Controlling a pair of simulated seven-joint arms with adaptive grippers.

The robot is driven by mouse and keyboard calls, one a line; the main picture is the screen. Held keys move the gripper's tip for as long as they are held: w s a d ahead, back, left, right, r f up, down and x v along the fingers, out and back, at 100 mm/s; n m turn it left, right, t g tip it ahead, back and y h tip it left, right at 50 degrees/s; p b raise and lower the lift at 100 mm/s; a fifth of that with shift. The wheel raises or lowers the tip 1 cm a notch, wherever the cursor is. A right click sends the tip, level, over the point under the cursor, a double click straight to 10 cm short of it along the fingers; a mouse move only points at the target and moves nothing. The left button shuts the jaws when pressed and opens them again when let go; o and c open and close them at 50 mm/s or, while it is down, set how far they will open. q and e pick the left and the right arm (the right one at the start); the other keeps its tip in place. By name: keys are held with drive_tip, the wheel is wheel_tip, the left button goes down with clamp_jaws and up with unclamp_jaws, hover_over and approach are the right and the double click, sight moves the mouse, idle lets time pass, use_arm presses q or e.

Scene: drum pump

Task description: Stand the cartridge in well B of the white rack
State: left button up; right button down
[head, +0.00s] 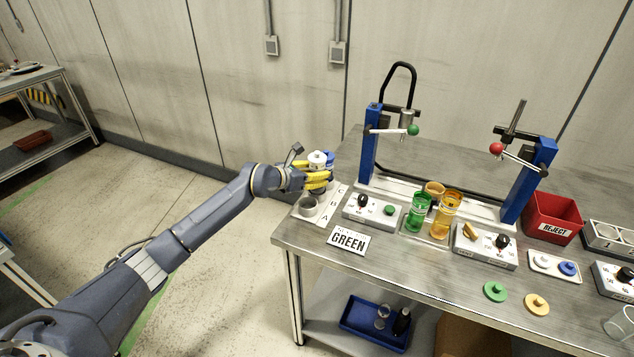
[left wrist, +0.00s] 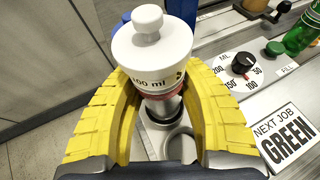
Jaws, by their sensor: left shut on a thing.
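The cartridge (left wrist: 152,55) has a white knobbed cap marked "100 ml", a reddish band and a shiny lower body. My left gripper (left wrist: 158,88) is shut on it with yellow fingers on both sides. In the head view my left gripper (head: 318,179) holds the cartridge, whose white cap (head: 317,158) shows above the fingers, at the table's left end. The white rack (head: 325,211), lettered C, B, A from back to front, lies under it. An empty round well (left wrist: 180,144) shows beside the cartridge's lower end. I cannot tell whether that end is inside a well. My right gripper is not in view.
A blue-topped item (head: 329,157) stands close behind the cartridge. A dial box (head: 372,212) and a "GREEN" sign (head: 348,240) are right of the rack. A blue-posted press frame (head: 369,150) stands further back. The floor left of the table is clear.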

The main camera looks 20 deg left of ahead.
use_arm(q)
drive_tip(key=shift+f, duration=1.6)
drive_tip(key=shift+f, duration=0.15)
drive_tip(key=o, duration=1.2)
drive_tip(key=shift+o, duration=0.2)
drive_tip(key=shift+r, duration=0.2)
drive_tip(key=v, duration=1.2)
drive_tip(key=shift+f, duration=0.15)
